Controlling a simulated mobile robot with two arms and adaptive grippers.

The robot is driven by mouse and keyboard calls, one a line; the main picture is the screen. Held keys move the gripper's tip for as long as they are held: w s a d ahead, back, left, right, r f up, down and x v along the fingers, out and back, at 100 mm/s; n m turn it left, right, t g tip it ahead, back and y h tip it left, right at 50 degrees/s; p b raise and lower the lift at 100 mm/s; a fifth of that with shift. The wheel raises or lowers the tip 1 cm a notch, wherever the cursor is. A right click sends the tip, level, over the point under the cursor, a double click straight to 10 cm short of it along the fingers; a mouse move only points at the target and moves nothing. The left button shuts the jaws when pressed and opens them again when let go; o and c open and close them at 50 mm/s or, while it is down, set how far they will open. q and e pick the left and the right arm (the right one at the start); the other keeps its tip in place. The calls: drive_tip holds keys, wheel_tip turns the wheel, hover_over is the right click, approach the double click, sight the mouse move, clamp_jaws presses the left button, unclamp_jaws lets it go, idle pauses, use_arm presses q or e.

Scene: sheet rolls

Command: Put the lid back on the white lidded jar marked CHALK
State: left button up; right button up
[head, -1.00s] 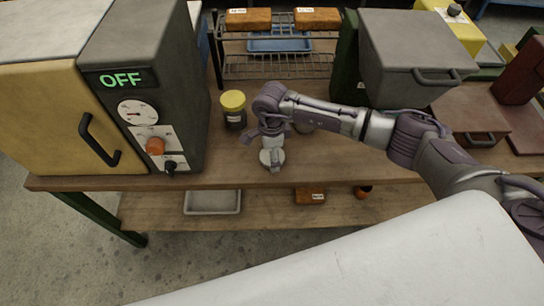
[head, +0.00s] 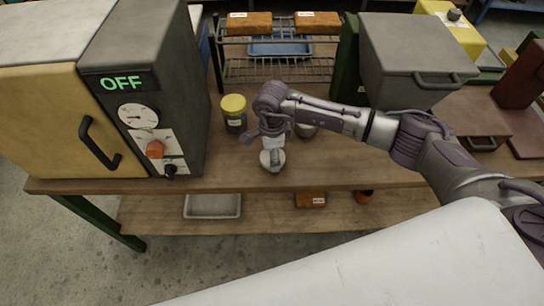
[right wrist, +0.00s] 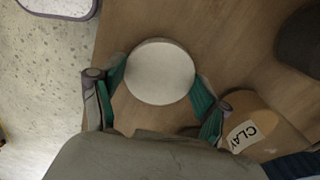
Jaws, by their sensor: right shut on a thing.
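My right gripper (head: 271,150) points down over the front part of the bench top. It is shut on a round white disc, the lid (right wrist: 160,72), which sits flat between the two green-padded fingers in the right wrist view. In the head view the white piece (head: 272,160) shows just below the fingers. I cannot tell whether the jar body is under it, and no CHALK marking is visible. My left gripper is out of view.
A brown round container marked CLAY (right wrist: 259,122) stands close beside the gripper. A yellow-lidded jar (head: 234,112) stands behind it to the left. The oven reading OFF (head: 145,100) is at left, a wire rack (head: 280,70) behind. The bench's front edge is near.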

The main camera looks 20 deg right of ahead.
drive_tip(key=r, duration=0.2)
drive_tip(key=r+b, duration=0.1)
drive_tip(key=shift+s+d, duration=0.2)
drive_tip(key=shift+s, duration=0.05)
use_arm(q)
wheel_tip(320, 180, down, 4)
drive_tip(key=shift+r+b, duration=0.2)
drive_tip(key=shift+b, duration=0.9)
use_arm(e)
drive_tip(key=s+d+r, duration=0.4)
drive_tip(key=s+r, duration=0.2)
drive_tip(key=s, duration=0.4)
drive_tip(key=shift+d+r, duration=0.35)
drive_tip(key=s+r+n, duration=0.1)
drive_tip(key=n, duration=0.5)
drive_tip(key=s+r+n, duration=0.1)
drive_tip(key=r+n, duration=0.1)
drive_tip(key=n, duration=0.5)
drive_tip(key=s+a+r+n, duration=0.1)
drive_tip(key=n, duration=0.5)
drive_tip(key=shift+s+r, duration=0.2)
drive_tip(key=shift+s, duration=0.05)
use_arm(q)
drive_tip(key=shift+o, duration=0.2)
